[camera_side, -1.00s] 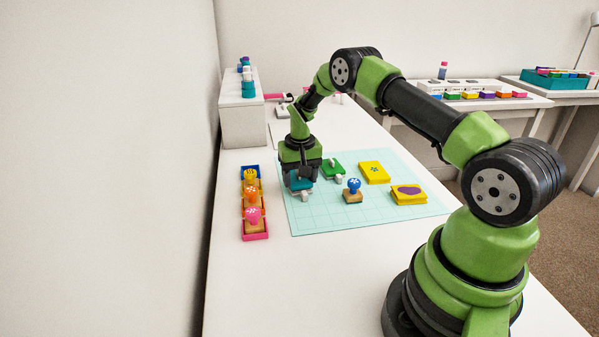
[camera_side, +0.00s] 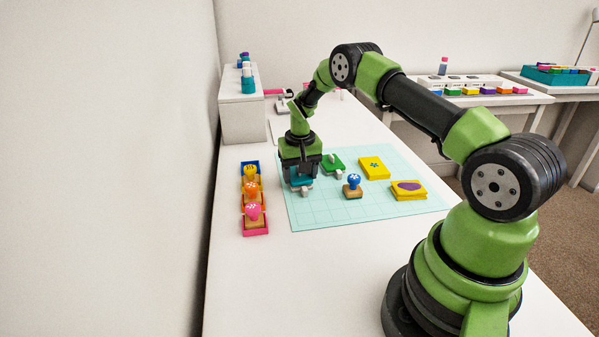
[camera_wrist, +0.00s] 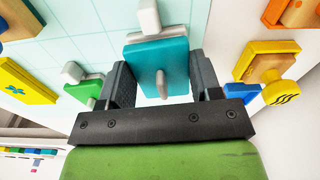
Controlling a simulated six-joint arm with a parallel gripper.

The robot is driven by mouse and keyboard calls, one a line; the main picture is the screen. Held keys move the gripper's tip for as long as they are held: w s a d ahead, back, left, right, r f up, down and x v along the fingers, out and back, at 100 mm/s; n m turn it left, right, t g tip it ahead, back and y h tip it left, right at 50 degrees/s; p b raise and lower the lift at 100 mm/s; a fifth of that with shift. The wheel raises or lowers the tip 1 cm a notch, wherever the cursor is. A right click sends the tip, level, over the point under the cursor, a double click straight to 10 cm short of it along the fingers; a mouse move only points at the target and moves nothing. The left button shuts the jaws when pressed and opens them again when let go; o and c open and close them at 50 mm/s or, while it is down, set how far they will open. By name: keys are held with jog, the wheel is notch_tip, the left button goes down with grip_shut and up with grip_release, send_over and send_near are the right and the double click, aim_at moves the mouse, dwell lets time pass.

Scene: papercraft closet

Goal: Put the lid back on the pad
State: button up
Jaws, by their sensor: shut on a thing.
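A teal lid (camera_wrist: 165,52) with a small grey knob sits between my two black fingers in the wrist view. My gripper (camera_wrist: 162,88) is shut on it. In the side view my gripper (camera_side: 301,178) is low over the left part of the cutting mat, with the teal lid (camera_side: 300,184) partly hidden under the jaws. A pale tab (camera_wrist: 148,18) sticks out past the lid's edge; I cannot tell whether a pad lies under the lid, or whether they touch.
A green pad with pale tabs (camera_side: 334,165) and a blue-topped stamp (camera_side: 353,186) stand to the right, with two yellow blocks (camera_side: 374,170) (camera_side: 408,189) beyond. A stamp rack (camera_side: 255,232) stands to the left. The mat's front (camera_side: 320,216) is clear.

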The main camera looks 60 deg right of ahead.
jog(key=shift+f, duration=0.35)
dwell(1.3)
jog(key=o, duration=1.3)
jog(key=shift+c, duration=0.2)
jog(key=shift+r, duration=3)
grip_shut()
